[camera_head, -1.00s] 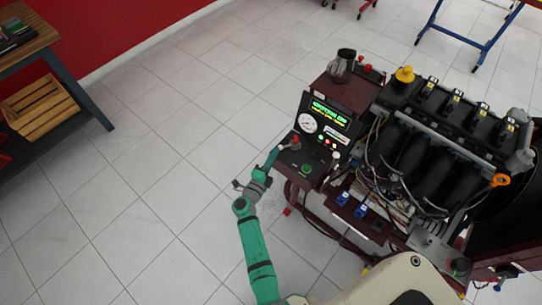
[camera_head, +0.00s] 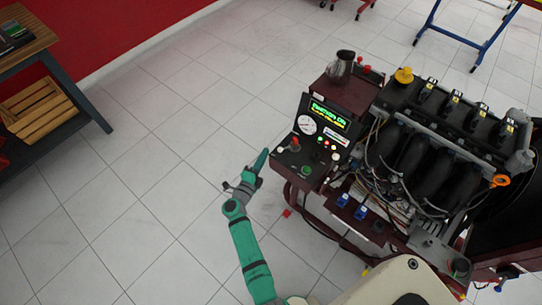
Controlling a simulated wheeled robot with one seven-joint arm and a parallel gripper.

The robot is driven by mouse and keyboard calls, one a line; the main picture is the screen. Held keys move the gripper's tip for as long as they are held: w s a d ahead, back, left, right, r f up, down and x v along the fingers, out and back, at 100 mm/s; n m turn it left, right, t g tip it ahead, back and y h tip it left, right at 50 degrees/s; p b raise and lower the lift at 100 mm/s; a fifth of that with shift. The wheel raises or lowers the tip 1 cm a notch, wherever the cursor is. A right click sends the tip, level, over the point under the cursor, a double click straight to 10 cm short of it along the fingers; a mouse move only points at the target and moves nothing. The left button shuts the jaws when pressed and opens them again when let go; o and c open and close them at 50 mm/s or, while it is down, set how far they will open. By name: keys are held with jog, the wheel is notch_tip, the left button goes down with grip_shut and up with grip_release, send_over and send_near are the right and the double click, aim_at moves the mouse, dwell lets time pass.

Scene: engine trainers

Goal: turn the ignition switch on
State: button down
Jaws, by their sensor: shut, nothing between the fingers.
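The control panel (camera_head: 318,178) sits at the left end of the engine trainer. Its lit display (camera_head: 330,114) has small text in green above yellow; the upper line appears to read "IGNITION ON". The panel's sloping lower part carries a red knob (camera_head: 295,141) and a green knob (camera_head: 306,169). Which control is the ignition switch is too small to tell. My gripper (camera_head: 263,153) is shut and empty, just left of the panel, its tip pointing up and right.
A round white gauge (camera_head: 307,124) and small lights are beside the display. The engine (camera_head: 425,140) with its wires fills the right. A metal jug (camera_head: 340,67) stands on the trainer behind the panel. The tiled floor left of my arm is clear.

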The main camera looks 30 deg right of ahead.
jog(key=w+a, duration=0.1)
jog(key=a, duration=0.5)
jog(key=shift+w+f, duration=0.15)
jog(key=shift+w, duration=0.1)
jog(key=shift+a, duration=0.1)
